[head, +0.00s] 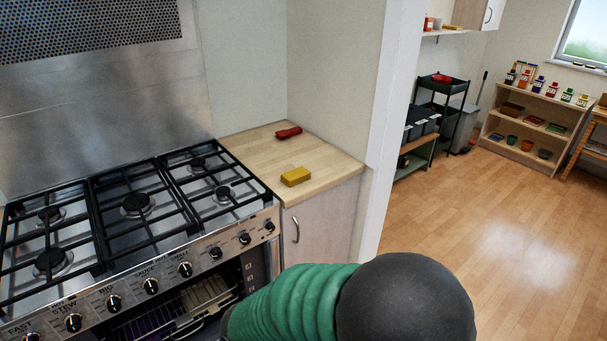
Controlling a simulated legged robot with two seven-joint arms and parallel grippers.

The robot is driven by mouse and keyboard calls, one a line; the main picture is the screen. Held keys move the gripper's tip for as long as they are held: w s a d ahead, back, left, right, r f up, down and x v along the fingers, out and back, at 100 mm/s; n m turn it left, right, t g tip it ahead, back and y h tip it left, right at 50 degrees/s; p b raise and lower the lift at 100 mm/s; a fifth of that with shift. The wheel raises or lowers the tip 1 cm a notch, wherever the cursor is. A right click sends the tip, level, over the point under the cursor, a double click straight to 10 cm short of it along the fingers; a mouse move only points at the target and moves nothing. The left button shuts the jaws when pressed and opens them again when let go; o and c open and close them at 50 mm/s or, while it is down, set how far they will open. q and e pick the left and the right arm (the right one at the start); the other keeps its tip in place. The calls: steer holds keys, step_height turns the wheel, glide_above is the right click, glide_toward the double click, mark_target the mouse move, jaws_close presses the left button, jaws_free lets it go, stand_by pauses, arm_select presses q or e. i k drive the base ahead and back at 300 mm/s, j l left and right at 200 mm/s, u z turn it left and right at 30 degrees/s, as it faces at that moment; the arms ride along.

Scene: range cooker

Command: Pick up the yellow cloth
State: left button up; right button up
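The yellow cloth (295,177) looks like a small folded, block-shaped bundle. It lies flat on the light wooden counter (258,152) to the right of the cooker, near the counter's front edge. Nothing touches it or covers it. Neither of my grippers is in the head view, so I cannot see their state or their distance from the cloth.
A red object (288,132) lies behind the cloth near the wall. The cooker (135,215) with black grates and front knobs stands left. A white wall edge (392,110) bounds the counter's right. Open wooden floor (500,240) lies beyond, with shelves (525,128) behind.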

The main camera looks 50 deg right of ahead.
mark_target(290, 180)
steer(key=k+l+u, duration=0.1)
steer(key=l, duration=0.35)
steer(key=l+u, duration=0.15)
steer(key=l, duration=0.25)
steer(key=k+l+u, duration=0.1)
steer(key=l, duration=0.35)
steer(key=k+l+u, duration=0.1)
steer(key=l, duration=0.3)
steer(key=k+l+u, duration=0.1)
steer(key=k+l, duration=0.15)
steer(key=l, duration=0.15)
steer(key=k+l+u, duration=0.15)
steer(key=l, duration=0.2)
